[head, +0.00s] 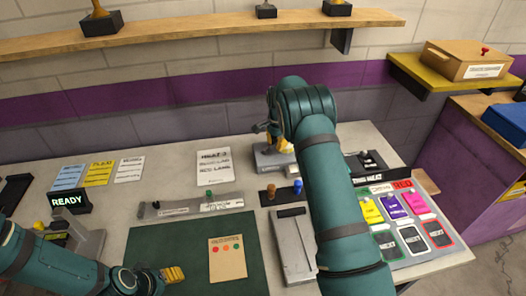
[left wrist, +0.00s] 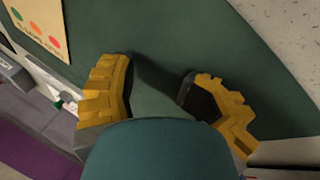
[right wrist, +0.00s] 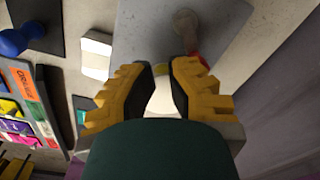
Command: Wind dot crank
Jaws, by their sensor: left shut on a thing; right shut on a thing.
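My right gripper (head: 285,147) is at a grey device (head: 266,160) at the back of the table, partly hidden by my arm. In the right wrist view its fingers (right wrist: 163,88) close on a pale piece (right wrist: 162,101). It looks like the crank's handle, but its shape is mostly hidden. A greyish knob (right wrist: 186,24) and a red bit show just beyond the fingers. My left gripper (head: 172,275) is low over the green mat (head: 150,245). In the left wrist view its fingers (left wrist: 158,85) stand apart, with only mat visible between them.
A card with coloured dots (head: 228,262) lies on the mat. A slotted grey bar (head: 190,206), blue and brown knobs (head: 297,186), a grey block (head: 293,245) and a coloured card panel (head: 420,215) crowd the table. A READY sign (head: 69,201) stands left.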

